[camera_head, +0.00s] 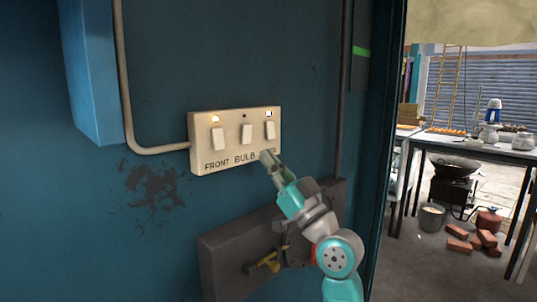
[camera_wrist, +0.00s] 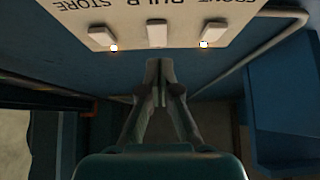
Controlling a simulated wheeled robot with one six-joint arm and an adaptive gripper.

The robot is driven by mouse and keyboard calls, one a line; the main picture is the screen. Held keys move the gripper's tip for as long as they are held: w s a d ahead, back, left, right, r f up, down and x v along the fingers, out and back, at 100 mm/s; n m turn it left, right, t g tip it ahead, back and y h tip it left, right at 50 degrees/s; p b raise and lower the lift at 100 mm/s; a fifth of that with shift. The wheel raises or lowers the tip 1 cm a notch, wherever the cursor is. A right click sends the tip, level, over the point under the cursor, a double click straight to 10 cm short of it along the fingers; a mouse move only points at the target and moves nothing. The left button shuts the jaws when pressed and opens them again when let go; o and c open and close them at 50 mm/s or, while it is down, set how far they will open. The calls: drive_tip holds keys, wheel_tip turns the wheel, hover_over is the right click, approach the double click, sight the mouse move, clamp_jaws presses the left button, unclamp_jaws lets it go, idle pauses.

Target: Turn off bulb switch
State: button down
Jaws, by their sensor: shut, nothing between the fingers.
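A cream switch plate (camera_head: 237,123) is on the blue wall with three white rocker switches. The bulb switch (camera_head: 246,134) is the middle one, and the small indicator above it is dark. It also shows in the upside-down wrist view (camera_wrist: 157,33). The indicators above the left and right switches are lit. My gripper (camera_head: 267,154) is shut and empty, its tips at the plate's lower right in the head view, covering most of the word STORE. In the wrist view the fingertips (camera_wrist: 159,65) are in line with the bulb switch, apart from it in the picture.
A beige conduit (camera_head: 126,90) runs into the plate's left side. A dark grey box (camera_head: 230,255) with a brass tap (camera_head: 265,264) is below the plate. A blue box (camera_head: 90,70) juts out at upper left. A doorway at right shows a table (camera_head: 480,150) outside.

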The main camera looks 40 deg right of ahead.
drive_tip(key=s+f, duration=0.4)
drive_tip(key=f, duration=0.2)
drive_tip(key=shift+s+f, duration=0.25)
drive_tip(key=shift+s, duration=0.15)
drive_tip(key=shift+f, duration=0.1)
idle(0.3)
drive_tip(key=s+a+f+m+g+h, duration=0.2)
drive_tip(key=a+f, duration=0.1)
drive_tip(key=f, duration=0.7)
drive_tip(key=s+a+f+m+g+h, duration=0.15)
drive_tip(key=a+f, duration=0.25)
drive_tip(key=f, duration=0.5)
drive_tip(key=s+a+f+m+g+h, duration=0.2)
drive_tip(key=s+a+f, duration=0.1)
drive_tip(key=f, duration=0.7)
drive_tip(key=s+a+f+n+g+y, duration=0.1)
drive_tip(key=s+a+f, duration=0.3)
drive_tip(key=s+f, duration=0.15)
drive_tip(key=s+a+f+g+y, duration=0.1)
drive_tip(key=s+a+f+g, duration=0.2)
drive_tip(key=s, duration=0.4)
drive_tip(key=s+a+f+n+y, duration=0.1)
drive_tip(key=s+a+n, duration=0.1)
drive_tip(key=s, duration=0.6)
drive_tip(key=s+a+f+n+g+y, duration=0.1)
drive_tip(key=s+a+f+n, duration=0.1)
drive_tip(key=s, duration=0.5)
drive_tip(key=shift+s+a+f+y, duration=0.15)
drive_tip(key=shift+s+a+y, duration=0.2)
drive_tip(key=shift+a, duration=0.2)
